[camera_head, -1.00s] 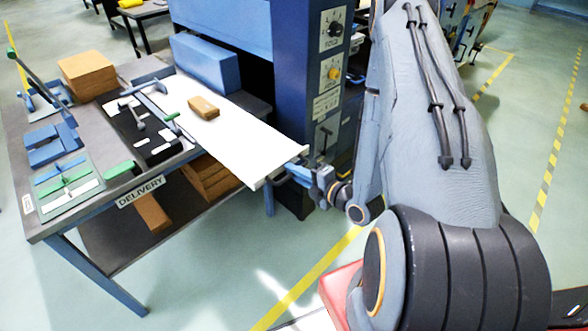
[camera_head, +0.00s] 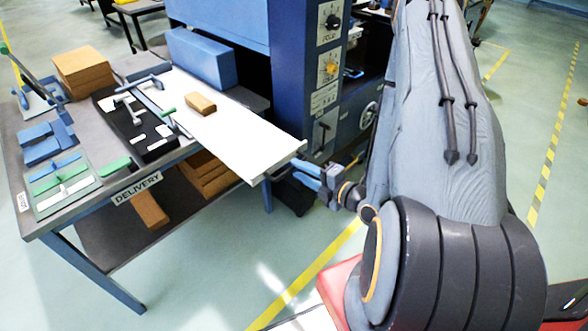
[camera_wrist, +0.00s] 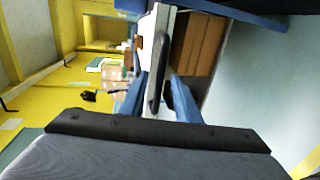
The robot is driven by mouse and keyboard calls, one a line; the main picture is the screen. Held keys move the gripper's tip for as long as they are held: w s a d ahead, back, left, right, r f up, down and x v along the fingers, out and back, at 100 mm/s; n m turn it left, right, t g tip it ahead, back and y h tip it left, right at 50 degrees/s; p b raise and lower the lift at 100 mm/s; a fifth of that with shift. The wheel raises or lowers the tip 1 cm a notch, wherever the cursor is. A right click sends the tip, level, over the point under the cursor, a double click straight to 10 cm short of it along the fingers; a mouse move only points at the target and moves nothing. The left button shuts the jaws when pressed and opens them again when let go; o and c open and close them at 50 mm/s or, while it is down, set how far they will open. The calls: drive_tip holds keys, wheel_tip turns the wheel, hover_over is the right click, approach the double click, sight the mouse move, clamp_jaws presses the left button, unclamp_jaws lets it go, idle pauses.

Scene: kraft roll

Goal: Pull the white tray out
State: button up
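The white tray (camera_head: 235,135) is a long flat board. A gap shows beside the right finger; contact with the left is unclear.
The delivery table (camera_head: 105,205) holds a black tray (camera_head: 150,140) of tools, a green mat (camera_head: 68,190) and cardboard (camera_head: 82,72). A blue machine (camera_head: 290,70) with knobs stands behind the white tray. Free floor lies in front of the table.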

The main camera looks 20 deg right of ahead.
drive_tip(key=shift+b+v, duration=0.35)
drive_tip(key=shift+v, duration=1.7)
drive_tip(key=w+d+f+m+g+h+b, duration=0.2)
drive_tip(key=w+d+f+m+g+b, duration=0.15)
drive_tip(key=w+f, duration=0.3)
wheel_tip(320, 180, up, 10)
drive_tip(key=s+m+g+h+p, duration=0.2)
drive_tip(key=m+g+h, duration=0.3)
drive_tip(key=m, duration=0.5)
drive_tip(key=s+a+r+m+g+y+p, duration=0.1)
drive_tip(key=s+a+r+m+g, duration=0.3)
drive_tip(key=s+a+r+m, duration=0.5)
drive_tip(key=s+a+r, duration=0.2)
drive_tip(key=s+a, duration=0.1)
drive_tip(key=s, duration=0.1)
drive_tip(key=shift+a+r+g, duration=0.2)
drive_tip(key=shift+g, duration=0.15)
